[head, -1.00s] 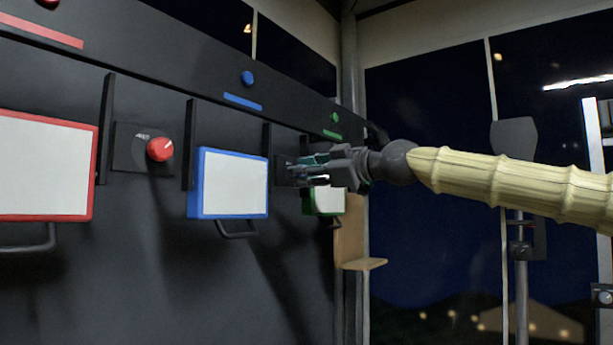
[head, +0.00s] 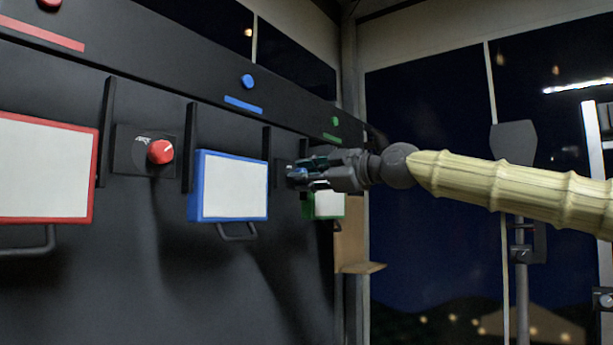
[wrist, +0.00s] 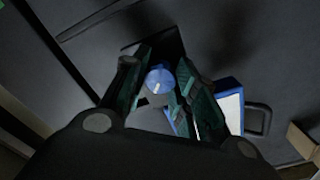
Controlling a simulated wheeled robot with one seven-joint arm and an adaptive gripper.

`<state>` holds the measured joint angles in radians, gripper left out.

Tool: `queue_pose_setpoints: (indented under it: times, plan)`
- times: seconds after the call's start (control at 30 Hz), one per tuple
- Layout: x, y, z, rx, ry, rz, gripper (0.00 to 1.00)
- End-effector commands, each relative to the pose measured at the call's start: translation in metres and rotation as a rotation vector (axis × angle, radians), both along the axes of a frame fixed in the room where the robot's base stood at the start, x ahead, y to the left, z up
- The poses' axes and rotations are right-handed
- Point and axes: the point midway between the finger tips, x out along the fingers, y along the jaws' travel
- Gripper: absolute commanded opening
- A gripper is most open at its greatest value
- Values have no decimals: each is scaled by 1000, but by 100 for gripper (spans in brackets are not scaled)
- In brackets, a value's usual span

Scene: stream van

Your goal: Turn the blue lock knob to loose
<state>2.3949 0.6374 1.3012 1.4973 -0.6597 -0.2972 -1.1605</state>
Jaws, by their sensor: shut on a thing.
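The blue lock knob (wrist: 158,77) is on a dark plate on the wall, right of the blue-framed white panel. It sits between my two green-padded fingers in the wrist view, with a small white mark on its face. In the head view the fingers mostly hide the knob (head: 296,174). My gripper (head: 305,172) reaches in from the right and is shut on the knob. The knob's setting labels are hidden or too dark to read.
The blue-framed panel (head: 235,190) stands out from the wall left of my gripper. A green-framed panel (head: 328,206) is just behind and below it. A red knob (head: 160,151) and red-framed panel (head: 42,170) are farther left. A wooden shelf (head: 362,267) is below right.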

Motion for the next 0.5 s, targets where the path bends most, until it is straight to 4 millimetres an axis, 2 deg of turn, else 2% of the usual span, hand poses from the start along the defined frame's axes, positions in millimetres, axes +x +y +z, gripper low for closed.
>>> queue_pose_setpoints:
  times: [0.07, 0.1, 0.2, 0.5]
  plan:
    - [0, -1, 1, 2, -1, 0, 4]
    - [0, -1, 1, 2, -1, 0, 36]
    - [0, -1, 1, 2, 0, 0, 51]
    - [0, -1, 0, 1, 0, -1, 51]
